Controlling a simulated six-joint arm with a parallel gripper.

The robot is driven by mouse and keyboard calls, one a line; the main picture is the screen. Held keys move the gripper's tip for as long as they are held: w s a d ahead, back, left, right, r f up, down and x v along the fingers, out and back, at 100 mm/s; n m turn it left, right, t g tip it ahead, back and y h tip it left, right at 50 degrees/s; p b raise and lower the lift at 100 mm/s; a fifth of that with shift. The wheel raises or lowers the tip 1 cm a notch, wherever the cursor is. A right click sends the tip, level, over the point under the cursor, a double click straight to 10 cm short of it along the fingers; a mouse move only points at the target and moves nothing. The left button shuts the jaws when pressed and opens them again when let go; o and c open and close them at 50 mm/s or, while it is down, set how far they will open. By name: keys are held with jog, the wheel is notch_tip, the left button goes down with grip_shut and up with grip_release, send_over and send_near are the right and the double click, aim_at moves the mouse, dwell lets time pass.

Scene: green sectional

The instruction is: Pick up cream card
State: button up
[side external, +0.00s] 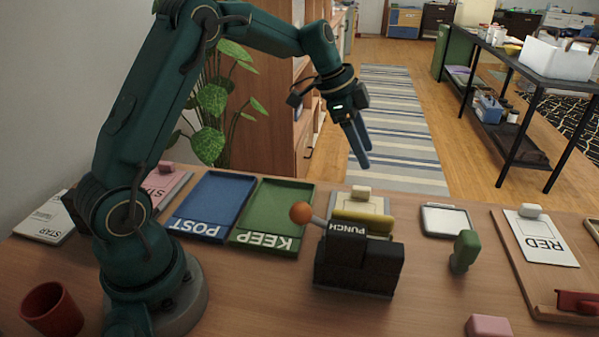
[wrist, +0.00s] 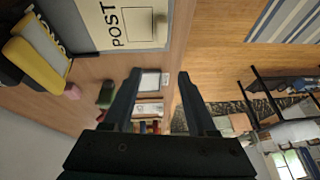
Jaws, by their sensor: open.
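A cream card (side external: 376,205) lies flat behind the punch (side external: 358,262), which hides its near part in the side view. A small cream block (side external: 361,192) sits on its far edge. In the wrist view the card (wrist: 122,38) shows the word POST and a box outline, at the top of the picture. My gripper (side external: 361,158) is above and beyond the card, pointing down and tilted, and touches nothing. In the wrist view its two fingers (wrist: 159,76) are apart with nothing held between them.
A blue POST tray (side external: 212,207) and a green KEEP tray (side external: 273,216) lie left of the punch. The orange-knobbed lever (side external: 301,212) sticks out from the punch.

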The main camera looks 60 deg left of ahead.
jog(key=n+g, duration=0.1)
send_over(360, 187)
jog(key=s+a, duration=0.1)
jog(key=s, duration=0.1)
jog(key=f, duration=0.5)
jog(key=shift+w+a+f, duration=0.1)
jog(key=shift+w, duration=0.1)
jog(key=shift+f, duration=0.4)
jog(key=shift+x, duration=2.15)
grip_shut()
